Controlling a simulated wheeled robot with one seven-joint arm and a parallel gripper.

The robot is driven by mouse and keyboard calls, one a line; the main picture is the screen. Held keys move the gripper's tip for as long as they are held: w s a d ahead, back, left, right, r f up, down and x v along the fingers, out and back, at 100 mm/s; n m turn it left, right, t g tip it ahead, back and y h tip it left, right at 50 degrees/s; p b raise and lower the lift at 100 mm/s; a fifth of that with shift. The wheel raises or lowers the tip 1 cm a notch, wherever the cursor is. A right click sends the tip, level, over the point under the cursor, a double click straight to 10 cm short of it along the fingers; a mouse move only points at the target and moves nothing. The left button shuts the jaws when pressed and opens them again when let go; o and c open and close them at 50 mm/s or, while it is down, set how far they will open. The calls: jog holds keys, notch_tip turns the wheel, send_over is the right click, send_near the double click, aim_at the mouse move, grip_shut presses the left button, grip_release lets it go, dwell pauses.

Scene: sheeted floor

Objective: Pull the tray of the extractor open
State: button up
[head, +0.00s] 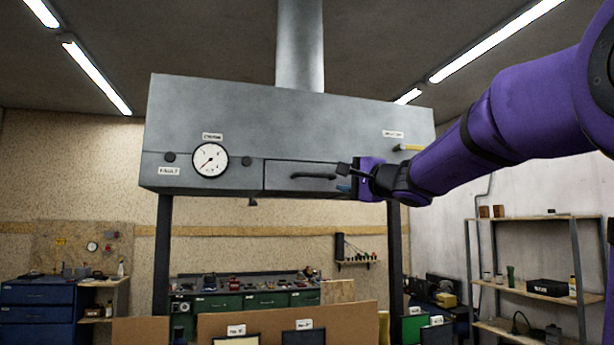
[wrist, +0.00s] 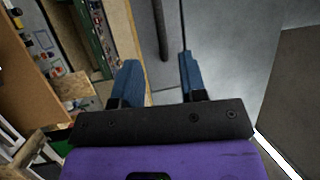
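The extractor (head: 230,115) is a large grey metal hood on dark posts, with a round gauge on its front. Its tray (head: 280,180) is a flat front panel at the lower middle, and it looks flush with the hood. A dark bar handle (head: 313,176) runs across it. My gripper (head: 343,178) is just right of the handle's right end. In the wrist view my gripper (wrist: 158,75) shows two blue fingers spread apart with nothing between their tips. The dark handle (wrist: 162,30) lies beyond the tips, lined up with the gap.
A yellow handle (head: 408,148) sticks out at the hood's right, close above my wrist. Brown panels (head: 350,318) and a green workbench (head: 250,301) stand below. A metal shelf (head: 535,290) is at the right. The space under the hood is mostly free.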

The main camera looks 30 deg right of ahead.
aim_at(318, 175)
jog(key=x, duration=1)
jog(key=shift+w+r, duration=0.1)
jog(key=shift+w, duration=0.25)
grip_shut()
